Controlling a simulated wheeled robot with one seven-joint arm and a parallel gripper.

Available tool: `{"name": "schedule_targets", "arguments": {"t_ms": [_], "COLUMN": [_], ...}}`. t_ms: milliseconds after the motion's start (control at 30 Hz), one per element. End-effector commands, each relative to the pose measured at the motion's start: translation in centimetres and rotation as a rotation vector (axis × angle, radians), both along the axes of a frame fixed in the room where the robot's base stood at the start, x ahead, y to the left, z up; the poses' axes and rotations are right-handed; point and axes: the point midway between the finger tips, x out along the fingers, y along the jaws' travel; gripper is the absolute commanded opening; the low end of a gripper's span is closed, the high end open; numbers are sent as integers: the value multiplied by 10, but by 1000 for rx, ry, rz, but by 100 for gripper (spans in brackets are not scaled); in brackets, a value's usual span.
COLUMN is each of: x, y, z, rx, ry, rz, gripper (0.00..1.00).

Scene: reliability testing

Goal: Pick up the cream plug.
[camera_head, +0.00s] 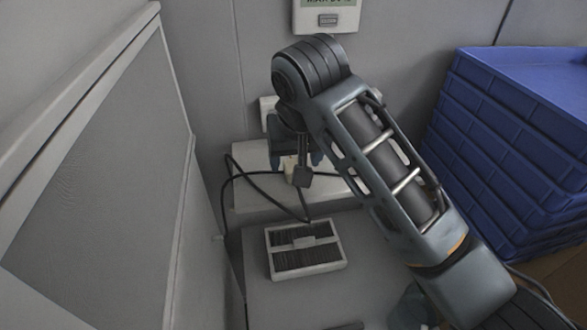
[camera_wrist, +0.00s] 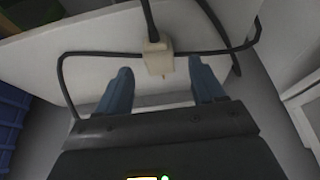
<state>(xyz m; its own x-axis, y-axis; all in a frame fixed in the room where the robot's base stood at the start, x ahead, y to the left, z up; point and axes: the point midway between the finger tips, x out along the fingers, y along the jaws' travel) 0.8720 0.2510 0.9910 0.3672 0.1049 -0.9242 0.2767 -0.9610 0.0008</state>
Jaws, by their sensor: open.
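The cream plug (camera_wrist: 158,59) is a small block with a black cord running from its top edge in the wrist view. It lies between and slightly beyond the two blue fingertips of my gripper (camera_wrist: 161,72), with gaps on both sides. In the head view the plug (camera_head: 290,171) shows small against the white ledge, partly hidden by my wrist. My gripper (camera_head: 296,160) is open around it there, and I see no finger touching it.
A black cable loops over the white ledge (camera_head: 250,199). A white slotted box (camera_head: 273,274) sits on the grey surface in front. Blue stacked crates (camera_head: 500,150) stand at right, and a grey panel (camera_head: 100,180) rises at left. A wall device (camera_head: 326,18) hangs above.

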Motion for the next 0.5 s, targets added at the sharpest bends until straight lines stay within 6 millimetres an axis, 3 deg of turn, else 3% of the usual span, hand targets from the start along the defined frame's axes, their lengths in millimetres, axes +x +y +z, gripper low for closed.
{"name": "schedule_targets", "arguments": {"t_ms": [200,500], "x": [9,10], "y": [2,3], "z": [-23,-25], "rx": [0,2], "ry": [1,-1], "rz": [-1,-1], "gripper": [68,65]}}
